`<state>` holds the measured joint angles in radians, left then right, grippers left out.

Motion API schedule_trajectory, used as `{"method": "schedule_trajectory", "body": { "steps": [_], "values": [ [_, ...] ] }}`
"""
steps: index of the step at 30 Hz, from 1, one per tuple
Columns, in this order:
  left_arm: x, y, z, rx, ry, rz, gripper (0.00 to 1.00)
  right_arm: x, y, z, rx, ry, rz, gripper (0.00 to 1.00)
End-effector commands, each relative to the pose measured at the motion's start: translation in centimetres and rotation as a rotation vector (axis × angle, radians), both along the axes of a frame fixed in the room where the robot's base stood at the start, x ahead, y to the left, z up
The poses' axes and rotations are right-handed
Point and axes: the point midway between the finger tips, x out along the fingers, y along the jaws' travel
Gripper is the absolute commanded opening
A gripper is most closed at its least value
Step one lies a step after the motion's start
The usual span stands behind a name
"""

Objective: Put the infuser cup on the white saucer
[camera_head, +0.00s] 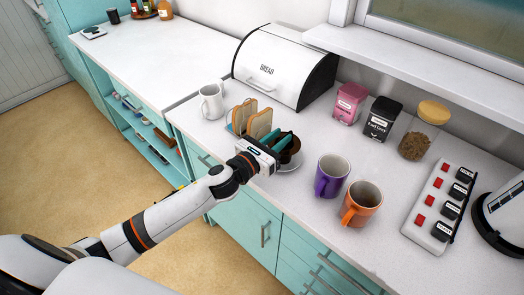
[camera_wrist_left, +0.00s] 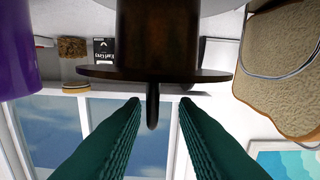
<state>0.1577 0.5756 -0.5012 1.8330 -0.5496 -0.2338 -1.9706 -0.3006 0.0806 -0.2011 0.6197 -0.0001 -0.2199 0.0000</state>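The dark brown infuser cup (camera_head: 292,142) is at the counter's front edge, partly hidden by my left gripper (camera_head: 268,147). The white saucer (camera_head: 290,166) shows below the cup; the cup appears over it, but contact is hidden. In the left wrist view, the cup (camera_wrist_left: 157,35) has a wide dark flange and a thin stem. The teal fingers of my left gripper (camera_wrist_left: 159,103) stand apart on either side of the stem, with gaps visible on both sides. My right gripper is not in view.
A toast rack with bread (camera_head: 247,118) and a white mug (camera_head: 212,101) stand left of the cup. A purple mug (camera_head: 330,177) and an orange mug (camera_head: 361,204) stand to the right. The bread bin (camera_head: 280,68) and tins (camera_head: 382,118) stand behind.

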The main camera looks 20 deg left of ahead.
Motion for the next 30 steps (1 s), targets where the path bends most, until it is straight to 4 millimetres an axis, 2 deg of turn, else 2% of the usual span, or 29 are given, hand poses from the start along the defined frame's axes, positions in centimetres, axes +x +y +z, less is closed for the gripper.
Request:
{"method": "schedule_trajectory", "body": {
  "steps": [6, 12, 18, 30],
  "values": [
    [-4.8, 1.7, -0.5, 0.003, 0.003, -0.001, 0.27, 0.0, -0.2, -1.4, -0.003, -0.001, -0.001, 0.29],
    [-7.9, 2.9, -0.3, 0.002, 0.002, 0.000, 0.27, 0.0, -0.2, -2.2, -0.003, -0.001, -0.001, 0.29],
    [-9.2, 3.3, -0.1, 0.000, 0.000, 0.000, 0.27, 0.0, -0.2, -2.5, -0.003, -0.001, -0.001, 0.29],
    [-9.3, 3.4, 0.1, 0.001, -0.001, 0.000, 0.27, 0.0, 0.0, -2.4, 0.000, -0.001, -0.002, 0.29]
  ]
}}
